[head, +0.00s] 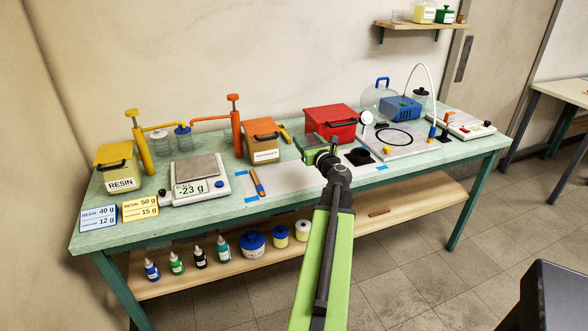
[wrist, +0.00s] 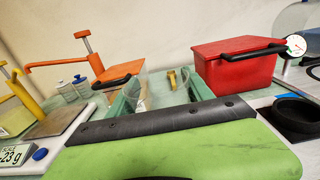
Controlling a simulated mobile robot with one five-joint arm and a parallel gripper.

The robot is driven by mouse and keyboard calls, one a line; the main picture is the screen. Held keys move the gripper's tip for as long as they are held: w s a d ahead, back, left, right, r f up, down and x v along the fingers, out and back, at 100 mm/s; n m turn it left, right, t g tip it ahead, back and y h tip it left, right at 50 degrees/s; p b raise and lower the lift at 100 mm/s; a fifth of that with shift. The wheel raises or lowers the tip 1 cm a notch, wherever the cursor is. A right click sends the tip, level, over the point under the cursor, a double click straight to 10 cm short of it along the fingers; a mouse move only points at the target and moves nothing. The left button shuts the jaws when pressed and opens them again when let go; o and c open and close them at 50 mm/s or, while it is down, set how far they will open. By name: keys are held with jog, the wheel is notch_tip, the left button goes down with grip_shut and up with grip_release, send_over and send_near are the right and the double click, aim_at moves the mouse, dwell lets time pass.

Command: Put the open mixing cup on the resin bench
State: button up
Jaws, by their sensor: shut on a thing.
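My gripper (head: 318,150) is over the back middle of the green-topped resin bench (head: 225,222), in front of the red box. In the wrist view its two pale green fingers (wrist: 165,92) stand apart around a clear, see-through thing, which looks like the mixing cup (wrist: 158,86). The gripper is shut on it. The cup's lower part is hidden behind the gripper body, so I cannot tell whether it touches the bench. In the head view I cannot make the cup out behind the arm.
The scale (head: 195,180) reads -23 g with an empty pan. Yellow (head: 118,168), orange (head: 262,140) and red (head: 330,121) boxes stand along the bench. A black ring-shaped holder (head: 359,157) is right of my gripper.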

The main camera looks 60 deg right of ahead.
jog(key=w+f+b, duration=0.2)
jog(key=f, duration=0.1)
jog(key=w+f+b, duration=0.2)
jog(key=b, duration=0.1)
jog(key=w+a+f+b, duration=0.1)
jog(key=w+f+b, duration=0.1)
jog(key=f, duration=0.1)
jog(key=shift+w+f, duration=0.3)
jog(key=shift+w, duration=0.05)
jog(key=o, duration=1.5)
